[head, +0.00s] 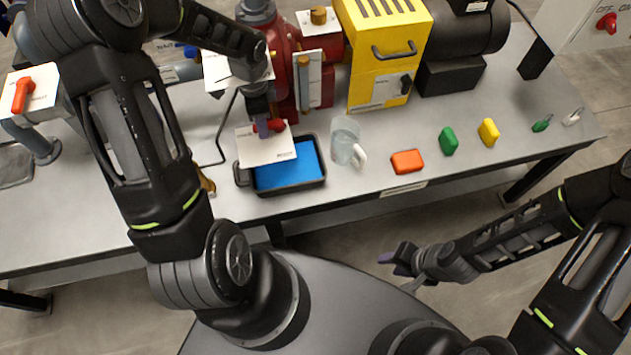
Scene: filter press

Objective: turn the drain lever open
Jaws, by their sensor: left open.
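My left gripper (262,128) points down at this lever and is open. Its fingertips overlap the lever in the head view, and I cannot tell whether they touch it. Part of the lever is hidden behind the fingers. My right gripper (387,257) is in front of the table, away from everything; I cannot tell whether its fingers are apart.
Another red lever (23,95) is at the far left on a white plate. A clear jug (345,139) stands right of the tray. Red, green and yellow blocks and small tagged items lie farther right. A yellow box (383,55) and a dark motor (462,30) stand behind.

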